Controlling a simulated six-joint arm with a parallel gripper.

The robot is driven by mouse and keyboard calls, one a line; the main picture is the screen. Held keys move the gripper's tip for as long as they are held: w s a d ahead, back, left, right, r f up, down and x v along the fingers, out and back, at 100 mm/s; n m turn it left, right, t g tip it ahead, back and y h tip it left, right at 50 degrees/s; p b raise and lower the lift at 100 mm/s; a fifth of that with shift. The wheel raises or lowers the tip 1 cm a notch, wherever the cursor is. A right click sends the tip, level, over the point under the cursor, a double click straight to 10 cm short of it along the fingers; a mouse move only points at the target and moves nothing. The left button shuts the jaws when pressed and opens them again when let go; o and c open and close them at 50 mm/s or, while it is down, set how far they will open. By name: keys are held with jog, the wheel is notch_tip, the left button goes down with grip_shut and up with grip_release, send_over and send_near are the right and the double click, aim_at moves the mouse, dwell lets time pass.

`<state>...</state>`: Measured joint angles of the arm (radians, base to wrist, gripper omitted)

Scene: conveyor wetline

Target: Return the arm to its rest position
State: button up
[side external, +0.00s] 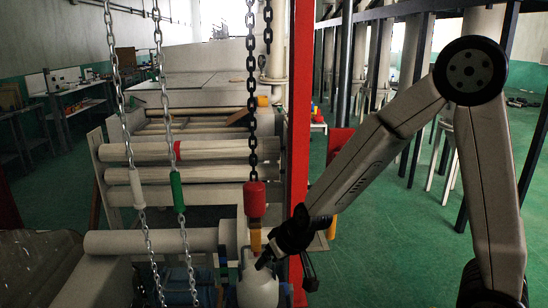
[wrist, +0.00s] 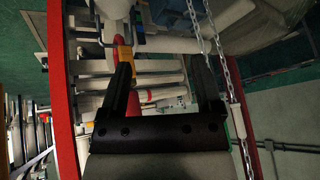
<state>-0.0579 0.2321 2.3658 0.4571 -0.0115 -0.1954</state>
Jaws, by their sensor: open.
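My gripper (side external: 268,258) is low in the middle of the side external view, at the end of my arm reaching down from the right. In the wrist view its two dark fingers stand wide apart, and my gripper (wrist: 163,66) is open with nothing held between them. A white rounded container (side external: 258,287) is just below and beside the fingers in the side view; I cannot tell whether they touch. A red and yellow pendant (side external: 255,200) hangs on a dark chain just above my gripper. In the wrist view a yellow part (wrist: 123,53) shows by the left fingertip.
A red post (side external: 299,130) stands upright close behind my gripper. Pale chains (side external: 121,105) with white and green sleeves hang to the left. Conveyor rollers (side external: 205,173) lie behind. Green floor (side external: 395,225) shows behind my arm, with dark posts farther back.

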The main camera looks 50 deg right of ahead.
jog(key=s+d+n+g, duration=0.2)
jog(key=s+g, duration=0.1)
jog(key=s, duration=0.8)
jog(key=shift+s+g, duration=0.2)
jog(key=shift+g, duration=0.2)
